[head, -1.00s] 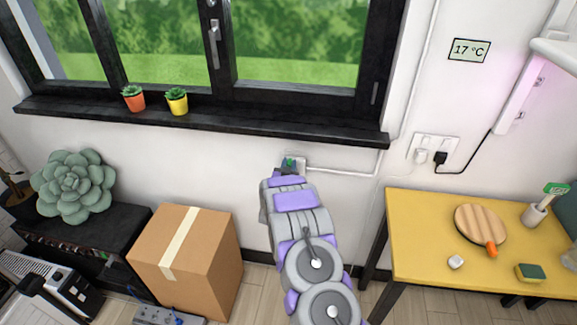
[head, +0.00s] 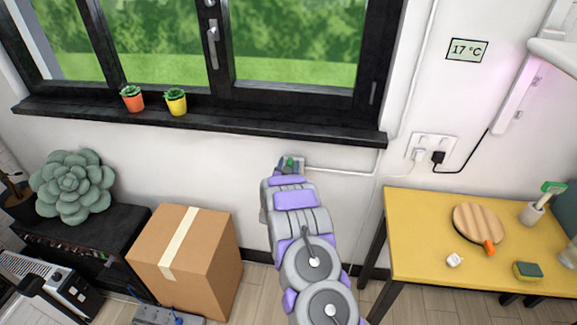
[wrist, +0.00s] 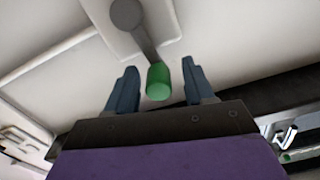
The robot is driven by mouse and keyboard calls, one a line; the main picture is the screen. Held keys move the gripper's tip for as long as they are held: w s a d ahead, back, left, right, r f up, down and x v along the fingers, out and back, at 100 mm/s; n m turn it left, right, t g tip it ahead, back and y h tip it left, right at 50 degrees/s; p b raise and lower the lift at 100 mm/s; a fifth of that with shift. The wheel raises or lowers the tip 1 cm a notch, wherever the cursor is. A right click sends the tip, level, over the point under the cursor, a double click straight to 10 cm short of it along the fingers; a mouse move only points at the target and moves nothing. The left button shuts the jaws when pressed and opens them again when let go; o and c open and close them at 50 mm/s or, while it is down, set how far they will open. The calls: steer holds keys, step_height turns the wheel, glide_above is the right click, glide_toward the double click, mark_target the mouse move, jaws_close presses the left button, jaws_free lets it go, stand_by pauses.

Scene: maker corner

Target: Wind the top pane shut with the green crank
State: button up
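The green crank's handle (wrist: 158,82) shows in the wrist view, on a dark arm (wrist: 142,42) that runs up to a round hub on a pale wall plate. My gripper (wrist: 160,88) is open, one finger on each side of the green handle, with a gap visible on both sides. In the head view the crank's green handle (head: 290,162) is a small spot at the tip of my gripper (head: 288,168), below the window sill. The window (head: 215,50) shows in its lower part; its top pane is out of view.
A black sill (head: 200,125) with two potted plants juts out above my gripper. A cardboard box (head: 185,260) stands on the floor to the left. A yellow table (head: 420,245) with a round board stands to the right. A conduit (head: 340,171) runs along the wall.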

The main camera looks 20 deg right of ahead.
steer(key=shift+s, duration=0.1)
steer(key=p+v, duration=0.3)
steer(key=v, duration=1.4)
steer(key=shift+a, duration=0.1)
steer(key=shift+w+d+p, duration=0.3)
steer(key=shift+w+p, duration=0.1)
steer(key=shift+p, duration=0.45)
steer(key=shift+w+f, duration=0.1)
steer(key=shift+w, duration=0.05)
steer(key=b+x, duration=0.3)
steer(key=x, duration=1.4)
steer(key=shift+d, duration=0.2)
jaws_close()
